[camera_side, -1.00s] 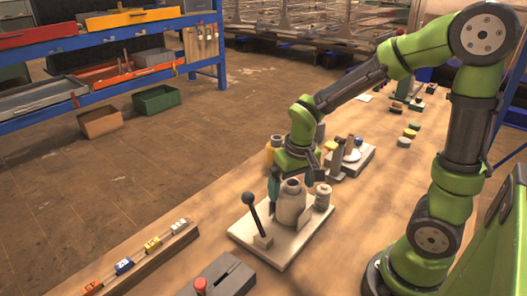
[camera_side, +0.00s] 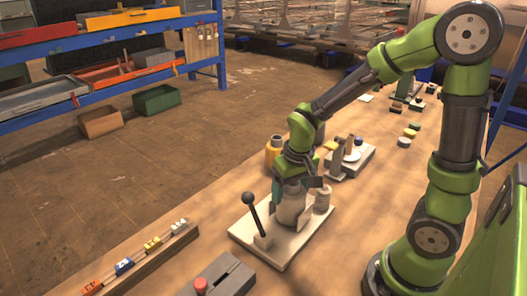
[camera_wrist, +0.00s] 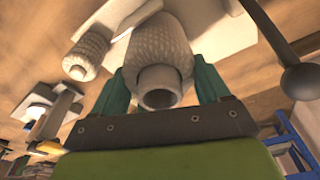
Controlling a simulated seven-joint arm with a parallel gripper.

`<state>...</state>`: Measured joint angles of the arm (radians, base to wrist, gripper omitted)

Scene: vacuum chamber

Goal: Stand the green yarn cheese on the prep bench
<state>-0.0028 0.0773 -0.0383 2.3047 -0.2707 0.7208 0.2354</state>
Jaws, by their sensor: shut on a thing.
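My gripper (camera_side: 293,190) points down over a white board (camera_side: 270,257). It is shut on a large pale grey cylinder (camera_side: 291,210) with a ribbed, yarn-like surface. In the wrist view this cylinder (camera_wrist: 158,50) lies between the teal fingers (camera_wrist: 163,85), with a hollow pale core tube (camera_wrist: 159,88) sticking out toward the camera. It stands upright on the board and looks grey, not green. A smaller pale ribbed cylinder (camera_side: 322,196) stands beside it, also in the wrist view (camera_wrist: 86,55). I cannot make out a green yarn cheese.
A black ball-topped lever (camera_side: 250,203) rises from the board close to my gripper. A yellow cylinder (camera_side: 273,150) and a pale fixture (camera_side: 352,158) stand behind. A grey box with a red knob (camera_side: 201,286) is in front. Bare wooden bench (camera_side: 350,225) lies to the right.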

